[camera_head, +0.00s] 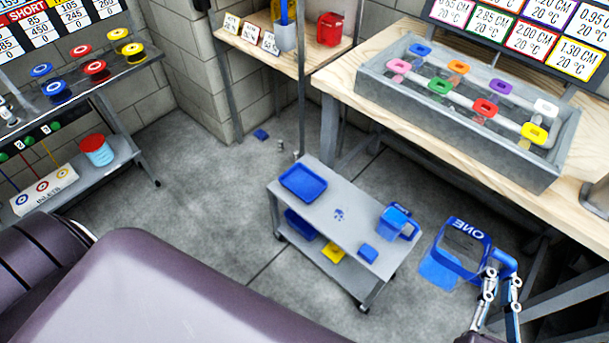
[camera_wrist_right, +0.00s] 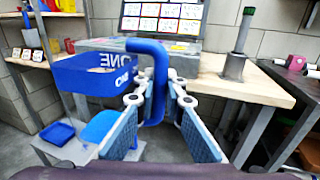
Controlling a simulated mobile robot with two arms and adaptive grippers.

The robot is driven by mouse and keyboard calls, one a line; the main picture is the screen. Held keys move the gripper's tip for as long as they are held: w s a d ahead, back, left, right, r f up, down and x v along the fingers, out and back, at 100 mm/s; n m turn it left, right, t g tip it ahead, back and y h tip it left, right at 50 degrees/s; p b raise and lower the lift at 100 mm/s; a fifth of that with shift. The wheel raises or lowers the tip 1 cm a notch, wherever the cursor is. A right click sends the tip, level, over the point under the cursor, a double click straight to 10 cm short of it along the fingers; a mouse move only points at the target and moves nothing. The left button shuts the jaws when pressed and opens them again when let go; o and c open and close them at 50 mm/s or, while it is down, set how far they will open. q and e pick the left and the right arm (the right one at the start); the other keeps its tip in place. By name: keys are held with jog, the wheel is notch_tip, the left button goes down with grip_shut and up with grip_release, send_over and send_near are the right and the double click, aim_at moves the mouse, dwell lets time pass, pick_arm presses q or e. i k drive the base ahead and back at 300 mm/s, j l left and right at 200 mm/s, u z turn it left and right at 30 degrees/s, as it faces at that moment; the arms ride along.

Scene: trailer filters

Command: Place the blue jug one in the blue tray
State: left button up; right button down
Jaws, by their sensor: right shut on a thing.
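The blue jug (camera_head: 463,238) marked "ONE" hangs in the air right of the grey cart, tilted in the head view. Its lower part is see-through with light blue at the bottom. My right gripper (camera_head: 500,282) is shut on its blue handle; the right wrist view shows the handle (camera_wrist_right: 160,75) between the gripper's pads (camera_wrist_right: 155,108), with the jug's blue band (camera_wrist_right: 90,76) to the left. The blue tray (camera_head: 303,183) lies on the cart's top, at its far left end; it also shows in the right wrist view (camera_wrist_right: 57,132). My left gripper is out of view.
A second blue jug (camera_head: 396,222) and a small blue block (camera_head: 368,253) stand on the cart (camera_head: 340,236). Its lower shelf holds another blue container (camera_head: 299,226) and a yellow item (camera_head: 333,253). A wooden bench (camera_head: 345,82) with a grey basin (camera_head: 455,130) is behind.

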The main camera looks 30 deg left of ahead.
aim_at(307, 188)
jog(key=j+z, duration=0.2)
jog(key=z, duration=0.2)
jog(key=i+j+z, duration=0.1)
jog(key=j+z, duration=0.4)
jog(key=z, duration=0.25)
jog(key=j+z, duration=0.1)
jog(key=j, duration=0.35)
jog(key=k+j+z, duration=0.15)
jog(key=j, duration=0.25)
jog(key=k+j+z, duration=0.1)
jog(key=j, duration=0.35)
jog(key=k+j+z, duration=0.1)
jog(key=j, duration=0.3)
jog(key=k+j+z, duration=0.1)
jog(key=j, duration=0.3)
jog(key=k, duration=0.1)
